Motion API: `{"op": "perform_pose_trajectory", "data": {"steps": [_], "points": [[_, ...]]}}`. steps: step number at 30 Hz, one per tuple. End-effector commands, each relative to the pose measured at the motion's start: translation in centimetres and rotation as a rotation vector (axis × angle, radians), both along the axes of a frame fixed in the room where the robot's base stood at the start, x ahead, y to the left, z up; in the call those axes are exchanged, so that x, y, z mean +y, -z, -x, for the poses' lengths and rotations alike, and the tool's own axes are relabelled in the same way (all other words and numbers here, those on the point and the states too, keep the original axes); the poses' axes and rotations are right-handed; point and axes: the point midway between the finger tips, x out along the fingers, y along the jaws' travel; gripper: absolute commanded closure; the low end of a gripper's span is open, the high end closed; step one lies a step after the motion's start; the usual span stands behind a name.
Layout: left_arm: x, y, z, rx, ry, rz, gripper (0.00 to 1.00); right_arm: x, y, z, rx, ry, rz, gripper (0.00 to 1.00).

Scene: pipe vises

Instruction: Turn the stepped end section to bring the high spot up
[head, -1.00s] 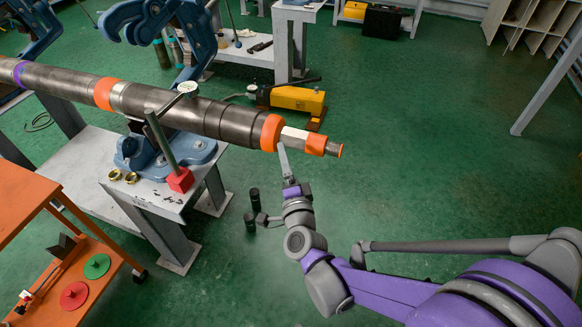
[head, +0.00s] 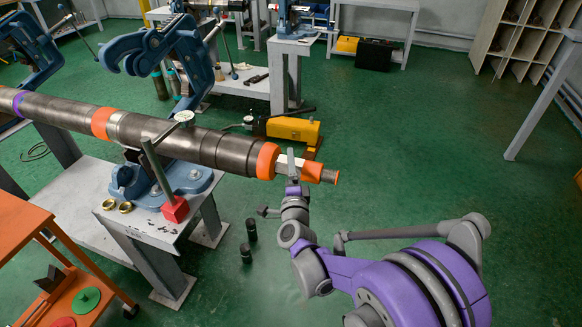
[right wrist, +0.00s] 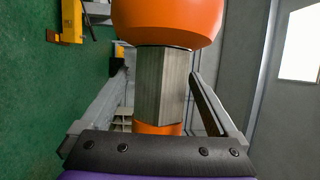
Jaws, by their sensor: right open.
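The long dark steel pipe (head: 150,130) lies across the left of the head view. Its stepped end has an orange collar (head: 267,161), a bare steel hex section (head: 288,166) and an orange-banded tip (head: 313,172). My right gripper (head: 291,157) is at the hex section. In the right wrist view, the hex section (right wrist: 160,88) stands between the two fingers of my open right gripper (right wrist: 160,80), with gaps visible beside it. A dial gauge (head: 184,117) on a stand with a red base (head: 175,209) sits at the pipe. My left gripper is not in view.
A blue pipe vise (head: 165,178) supports the pipe on a grey bench (head: 160,228). Brass rings (head: 117,206) lie on that bench. A yellow tool (head: 293,129) is behind the pipe end. An orange cart (head: 25,228) stands at lower left. Green floor is open to the right.

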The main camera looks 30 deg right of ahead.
Motion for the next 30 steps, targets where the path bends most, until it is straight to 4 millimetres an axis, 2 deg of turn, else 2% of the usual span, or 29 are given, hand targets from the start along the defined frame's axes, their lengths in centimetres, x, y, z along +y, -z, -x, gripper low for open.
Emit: {"op": "perform_pose_trajectory", "data": {"steps": [8,22,23,30], "points": [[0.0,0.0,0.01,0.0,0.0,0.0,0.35,-0.07,-0.02,-0.16,0.0,0.0,0.0,0.05],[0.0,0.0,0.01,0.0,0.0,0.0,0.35,-0.05,-0.02,-0.13,0.0,0.0,0.001,0.88],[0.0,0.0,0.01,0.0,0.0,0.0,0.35,-0.05,-0.02,-0.13,0.0,0.0,0.001,0.91],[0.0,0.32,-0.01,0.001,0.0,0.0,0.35,-0.06,0.09,-0.15,-0.015,0.0,0.02,0.91]]}}
